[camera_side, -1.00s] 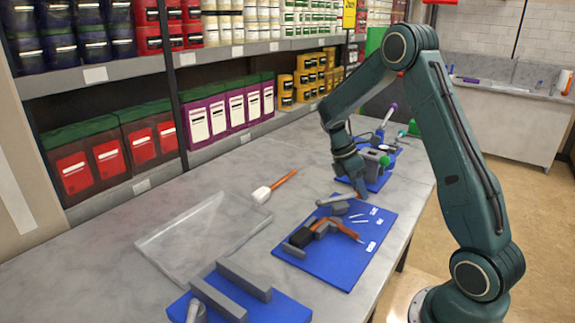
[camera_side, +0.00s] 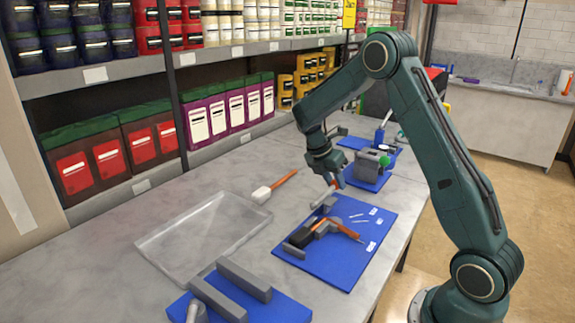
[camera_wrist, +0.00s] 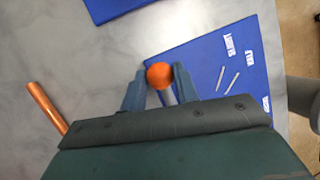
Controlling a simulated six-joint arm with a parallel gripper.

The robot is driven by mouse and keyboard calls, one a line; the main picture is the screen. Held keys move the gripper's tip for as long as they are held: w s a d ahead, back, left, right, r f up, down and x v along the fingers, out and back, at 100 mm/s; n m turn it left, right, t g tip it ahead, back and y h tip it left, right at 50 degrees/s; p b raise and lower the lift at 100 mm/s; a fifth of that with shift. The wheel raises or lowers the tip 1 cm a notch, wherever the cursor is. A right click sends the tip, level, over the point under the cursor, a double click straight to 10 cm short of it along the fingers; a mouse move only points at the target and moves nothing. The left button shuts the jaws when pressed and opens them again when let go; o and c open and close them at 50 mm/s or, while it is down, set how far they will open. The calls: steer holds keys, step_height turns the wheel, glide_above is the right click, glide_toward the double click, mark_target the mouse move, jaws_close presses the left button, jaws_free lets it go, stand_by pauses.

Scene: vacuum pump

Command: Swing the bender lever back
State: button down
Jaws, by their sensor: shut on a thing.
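The tube bender (camera_side: 318,230) sits on a blue plate (camera_side: 335,268) in the side view, with an orange copper-coloured piece (camera_side: 347,231) in it. Its grey lever (camera_side: 322,199) rises at the far left edge of the plate. My gripper (camera_side: 331,181) is at the lever's upper end. In the wrist view, my gripper's two fingers (camera_wrist: 159,88) are shut on the orange knob (camera_wrist: 159,75) of the lever, one on each side. The bender body is hidden below my gripper in the wrist view. White lines and labels (camera_wrist: 228,45) mark the plate.
An orange-handled brush (camera_side: 262,193) lies left of the plate. A clear tray (camera_side: 200,235) is further left. Another blue base with grey bars (camera_side: 243,280) is at the front. A grey device with a green knob (camera_side: 371,162) stands behind the plate.

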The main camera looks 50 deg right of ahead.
steer(key=shift+w+a, duration=0.1)
steer(key=shift+w, duration=0.05)
steer(key=c, duration=1.1)
jaws_free()
steer(key=shift+o, duration=0.2)
steer(key=shift+r, duration=0.15)
steer(key=v, duration=1.3)
steer(key=shift+a+r, duration=0.2)
steer(key=shift+r, duration=0.1)
